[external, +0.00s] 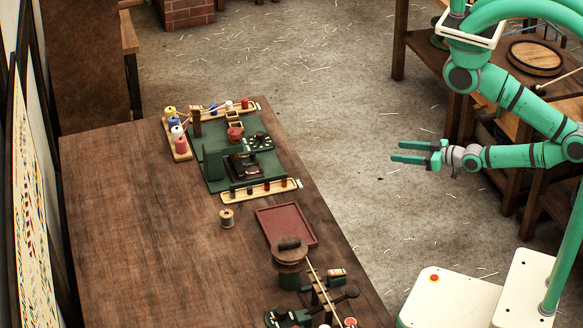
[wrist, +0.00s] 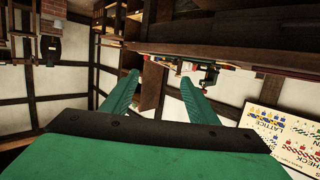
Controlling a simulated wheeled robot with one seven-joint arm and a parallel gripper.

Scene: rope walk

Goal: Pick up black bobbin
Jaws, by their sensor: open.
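My gripper (external: 396,152) is open and empty over the floor, well to the right of the table. Its two green fingers also show apart in the wrist view (wrist: 160,78). In the wrist view, I cannot make out a black bobbin.
The wooden table (external: 130,220) has a wide clear area at left. A green machine (external: 215,165), a thread spool (external: 227,218), a red tray (external: 286,226) and a round wooden block (external: 290,256) with a dark cylinder on top stand toward its right side. Shelves (external: 500,120) stand behind my arm.

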